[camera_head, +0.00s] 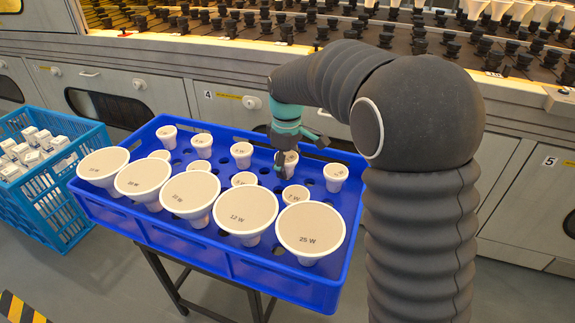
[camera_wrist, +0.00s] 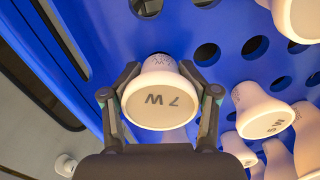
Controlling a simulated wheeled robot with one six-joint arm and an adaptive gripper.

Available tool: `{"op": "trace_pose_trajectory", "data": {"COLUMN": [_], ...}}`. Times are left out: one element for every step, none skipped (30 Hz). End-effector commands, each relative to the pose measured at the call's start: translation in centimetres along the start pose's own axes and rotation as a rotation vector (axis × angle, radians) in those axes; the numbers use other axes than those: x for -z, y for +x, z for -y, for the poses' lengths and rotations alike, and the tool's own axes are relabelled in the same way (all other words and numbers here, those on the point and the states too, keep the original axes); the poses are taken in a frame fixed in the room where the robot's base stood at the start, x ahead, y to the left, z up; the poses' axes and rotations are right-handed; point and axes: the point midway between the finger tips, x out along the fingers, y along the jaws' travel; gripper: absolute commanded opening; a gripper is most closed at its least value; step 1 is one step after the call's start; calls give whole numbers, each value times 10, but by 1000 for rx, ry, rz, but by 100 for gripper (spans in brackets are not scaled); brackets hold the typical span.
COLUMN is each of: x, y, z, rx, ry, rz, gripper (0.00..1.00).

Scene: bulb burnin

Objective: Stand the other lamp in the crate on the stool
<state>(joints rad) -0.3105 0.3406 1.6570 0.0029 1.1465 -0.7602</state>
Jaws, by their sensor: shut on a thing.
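My gripper (camera_head: 281,164) points down over the back row of the blue crate (camera_head: 285,284), which stands on a dark-legged stool (camera_head: 172,284). In the wrist view my gripper (camera_wrist: 160,98) is shut on a small white cone-shaped lamp marked 7 W (camera_wrist: 160,102). Its wide face is towards the camera and its narrow end towards the perforated crate floor. The lamp also shows behind the fingers in the head view (camera_head: 291,158). Whether its base sits in a hole or just above one cannot be told.
Several large lamps, such as the 25 W lamp (camera_head: 311,230), fill the crate's front row. Smaller lamps stand behind, one (camera_head: 335,173) to the right of my gripper. A light-blue crate (camera_head: 60,205) with white boxes is at left. A bench with drawers (camera_head: 238,98) runs behind.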

Motion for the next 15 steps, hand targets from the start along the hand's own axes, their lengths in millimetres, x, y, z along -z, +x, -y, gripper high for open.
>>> {"op": "trace_pose_trajectory", "data": {"x": [0, 0, 0, 0, 0, 0, 0, 0, 0, 0, 0, 0, 0, 0, 0], "y": [2, 3, 4, 5, 5, 6, 7, 8, 9, 10, 10, 9, 9, 9, 9], "z": [0, 0, 0, 0, 0, 0, 0, 0, 0, 0, 0, 0, 0, 0, 0], "rx": [0, 0, 0, 0, 0, 0, 0, 0, 0, 0, -1, -1, -1, -1, -1], "ry": [0, 0, 0, 0, 0, 0, 0, 0, 0, 0, 0, 0, 0, 0, 0], "rz": [0, 0, 0, 0, 0, 0, 0, 0, 0, 0, -1, -1, -1, -1, -1], "gripper": [20, 20, 20, 20, 20, 20, 20, 20, 20, 20, 57, 67, 75, 82, 89]}}
